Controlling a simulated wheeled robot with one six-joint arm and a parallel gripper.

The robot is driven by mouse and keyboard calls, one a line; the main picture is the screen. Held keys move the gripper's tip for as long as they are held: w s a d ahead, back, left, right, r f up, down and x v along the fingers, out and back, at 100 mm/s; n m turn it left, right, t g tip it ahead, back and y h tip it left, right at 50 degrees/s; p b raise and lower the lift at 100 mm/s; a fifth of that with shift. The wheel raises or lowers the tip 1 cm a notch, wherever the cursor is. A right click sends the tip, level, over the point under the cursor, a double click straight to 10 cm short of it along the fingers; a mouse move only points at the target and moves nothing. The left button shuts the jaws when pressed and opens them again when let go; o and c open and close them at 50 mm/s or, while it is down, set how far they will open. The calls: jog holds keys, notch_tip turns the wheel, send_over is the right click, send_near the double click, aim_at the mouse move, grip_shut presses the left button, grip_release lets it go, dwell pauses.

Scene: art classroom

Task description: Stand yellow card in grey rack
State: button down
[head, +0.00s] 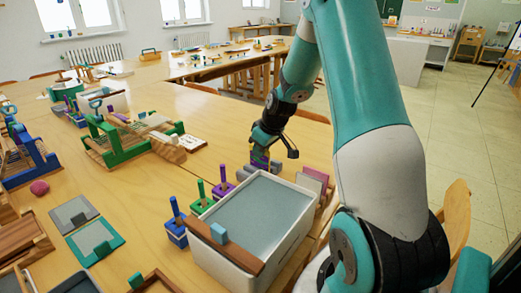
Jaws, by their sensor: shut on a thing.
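My gripper (262,162) points down over the table, just behind the white tub. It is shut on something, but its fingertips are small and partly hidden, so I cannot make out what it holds. I cannot pick out a yellow card in this view. Mauve and pinkish flat pieces (316,177) stand upright behind the tub's right corner, to the right of my gripper. What holds them is hidden by the tub and my arm. I cannot make out a grey rack for certain.
The white tub (227,262) with a grey surface stands close in front. Blue, green and purple handled blocks (176,224) line its left side. A green wooden frame (112,143) and flat grey and green plates (95,240) lie left. Bare wood (205,110) is free behind my gripper.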

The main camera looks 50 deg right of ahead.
jog(key=c, duration=1.2)
grip_release()
jog(key=p+v, duration=0.1)
jog(key=v, duration=1.6)
jog(key=shift+r, duration=0.25)
